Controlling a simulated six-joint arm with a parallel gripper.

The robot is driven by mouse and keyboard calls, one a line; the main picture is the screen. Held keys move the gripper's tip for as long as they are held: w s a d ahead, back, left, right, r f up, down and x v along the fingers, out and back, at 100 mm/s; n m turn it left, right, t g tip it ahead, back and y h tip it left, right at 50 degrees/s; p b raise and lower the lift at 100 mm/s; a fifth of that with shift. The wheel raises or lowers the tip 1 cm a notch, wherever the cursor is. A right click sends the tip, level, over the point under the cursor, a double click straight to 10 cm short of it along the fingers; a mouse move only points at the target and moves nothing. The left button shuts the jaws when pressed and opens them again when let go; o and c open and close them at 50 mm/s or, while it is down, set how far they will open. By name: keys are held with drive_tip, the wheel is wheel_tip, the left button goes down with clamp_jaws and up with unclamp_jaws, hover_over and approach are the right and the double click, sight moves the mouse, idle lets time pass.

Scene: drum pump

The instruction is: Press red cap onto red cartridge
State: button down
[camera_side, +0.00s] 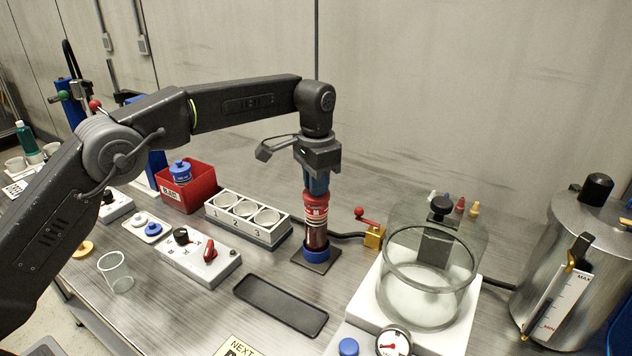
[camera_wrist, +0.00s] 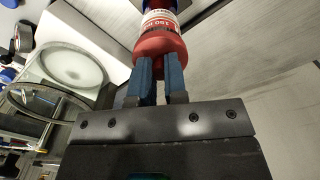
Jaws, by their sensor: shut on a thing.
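The red cartridge (camera_side: 315,234) stands upright in a blue ring holder (camera_side: 316,254) on a small dark plate. It has a white-and-red label and a dark red lower body. My gripper (camera_side: 317,184) points straight down over it, with its blue fingers shut on the red cap at its top. The fingers hide much of the cap, and I cannot tell whether it is fully seated. In the wrist view, the gripper (camera_wrist: 160,75) holds the narrow red end, in line with the labelled cartridge (camera_wrist: 160,22).
Right of the cartridge are a brass valve (camera_side: 374,236) with a red handle and a clear chamber (camera_side: 433,262). A white numbered rack (camera_side: 275,237), a red bin (camera_side: 205,182) and a switch box (camera_side: 178,258) stand left. An empty black tray (camera_side: 281,305) lies in front.

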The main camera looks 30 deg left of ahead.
drive_tip(key=c, duration=0.6)
unclamp_jaws()
drive_tip(key=shift+r, duration=0.15)
drive_tip(key=shift+r, duration=3.35)
clamp_jaws()
